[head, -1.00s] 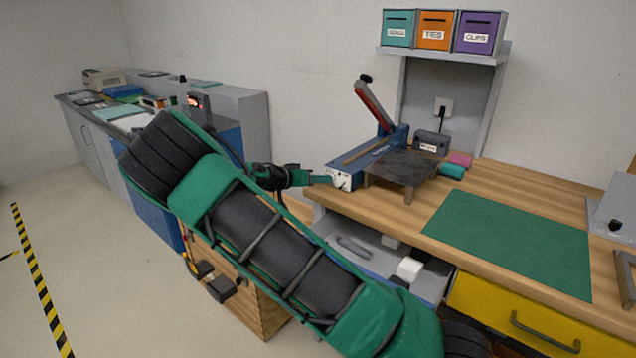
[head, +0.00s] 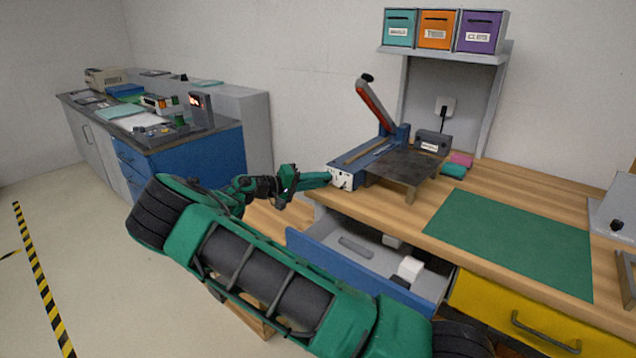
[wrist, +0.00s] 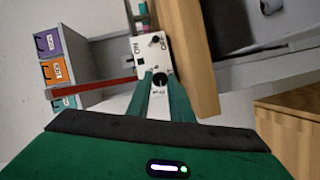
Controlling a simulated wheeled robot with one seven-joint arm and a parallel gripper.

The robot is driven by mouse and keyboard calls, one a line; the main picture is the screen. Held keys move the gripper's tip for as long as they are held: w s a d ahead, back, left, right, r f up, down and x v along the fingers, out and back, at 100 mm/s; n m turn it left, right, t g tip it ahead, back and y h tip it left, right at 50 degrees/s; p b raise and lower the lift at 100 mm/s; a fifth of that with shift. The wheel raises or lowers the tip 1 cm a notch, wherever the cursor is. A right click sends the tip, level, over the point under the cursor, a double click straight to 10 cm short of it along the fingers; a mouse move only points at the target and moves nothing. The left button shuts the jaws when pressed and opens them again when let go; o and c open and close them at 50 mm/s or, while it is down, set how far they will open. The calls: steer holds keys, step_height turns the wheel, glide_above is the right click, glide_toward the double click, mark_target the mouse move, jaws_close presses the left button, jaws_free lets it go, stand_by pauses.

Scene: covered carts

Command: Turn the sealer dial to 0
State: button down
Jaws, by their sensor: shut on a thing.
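The sealer (head: 372,152) is a blue machine on the wooden bench, its red-and-grey lever arm raised. Its white end panel (head: 341,181) faces my gripper (head: 328,179). In the wrist view, the panel (wrist: 141,52) carries a black dial (wrist: 160,78) with small marks around it, too small to read. A switch (wrist: 155,40) with ON and OFF lettering sits farther along the panel. My gripper (wrist: 159,80) has its two green fingers on either side of the dial and is shut on it. The dial is hidden in the head view, and its pointer direction cannot be told.
A dark platform (head: 405,166) stands beside the sealer. A green mat (head: 510,238) lies on the bench to the right. An open blue-fronted drawer (head: 350,265) sticks out below the bench near my arm. The bench's wooden edge (wrist: 190,60) runs close beside my fingers.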

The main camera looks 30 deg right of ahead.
steer(key=shift+w+a+f+n, duration=0.2)
steer(key=shift+w+n, duration=0.05)
steer(key=shift+n, duration=0.45)
steer(key=c, duration=1.6)
jaws_free()
steer(key=shift+s+d+h, duration=0.1)
steer(key=shift+h, duration=0.2)
steer(key=a, duration=0.7)
steer(key=a+r, duration=0.1)
steer(key=a, duration=0.3)
steer(key=shift+w, duration=0.25)
steer(key=shift+d, duration=0.1)
